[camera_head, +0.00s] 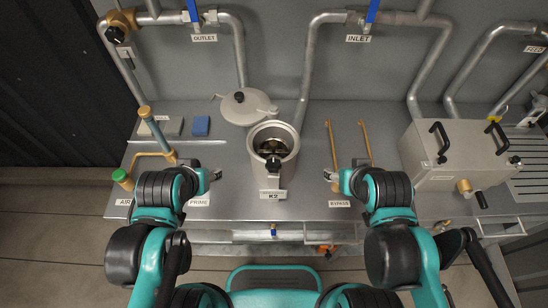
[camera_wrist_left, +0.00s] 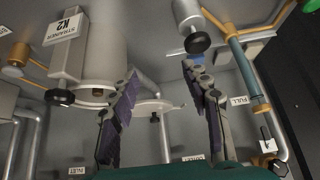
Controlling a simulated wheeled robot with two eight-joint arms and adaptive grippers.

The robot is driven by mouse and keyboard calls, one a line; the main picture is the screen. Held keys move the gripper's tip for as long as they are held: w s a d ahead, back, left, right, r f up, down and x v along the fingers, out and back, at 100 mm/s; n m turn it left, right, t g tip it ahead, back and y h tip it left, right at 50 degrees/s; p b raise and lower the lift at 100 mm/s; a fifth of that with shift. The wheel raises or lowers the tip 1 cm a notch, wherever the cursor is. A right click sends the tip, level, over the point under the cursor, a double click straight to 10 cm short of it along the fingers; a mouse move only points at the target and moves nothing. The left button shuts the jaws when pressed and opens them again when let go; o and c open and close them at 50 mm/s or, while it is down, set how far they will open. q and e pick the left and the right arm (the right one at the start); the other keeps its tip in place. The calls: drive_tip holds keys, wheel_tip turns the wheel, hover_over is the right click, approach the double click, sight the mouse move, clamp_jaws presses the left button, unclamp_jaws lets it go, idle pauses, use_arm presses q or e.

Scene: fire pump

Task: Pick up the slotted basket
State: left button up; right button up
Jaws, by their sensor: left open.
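The strainer housing (camera_head: 284,172), labelled K2, stands upright on the bench with its top open. Inside its mouth I see a dark interior with metal parts that look like the slotted basket (camera_head: 272,147); its slots are too small to make out. A black knob (camera_head: 273,160) stands at the housing's front and covers part of the opening. My left gripper (camera_head: 214,175) is left of the housing, apart from it. In the left wrist view its fingers (camera_wrist_left: 162,75) are spread and empty.
The round lid (camera_head: 246,106) lies behind the housing. A blue block (camera_head: 201,126) lies at the back left. Brass rods (camera_head: 333,145) rise on the right, near my right gripper. A grey box with black handles (camera_head: 455,150) is far right.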

use_arm(q)
drive_tip(key=m+g+h+p, duration=0.2)
drive_tip(key=m+h+p, duration=0.25)
drive_tip(key=m, duration=0.35)
approach(273, 143)
wheel_tip(273, 143, down, 2)
drive_tip(key=shift+m+g, duration=0.3)
drive_tip(key=shift+m, duration=0.2)
drive_tip(key=b+x, duration=0.1)
drive_tip(key=x, duration=0.2)
drive_tip(key=b+x, duration=0.1)
drive_tip(key=x, duration=0.2)
drive_tip(key=w+b+x, duration=0.1)
drive_tip(key=x, duration=0.2)
drive_tip(key=shift+d+r, duration=0.25)
drive_tip(key=shift+r, duration=0.1)
clamp_jaws()
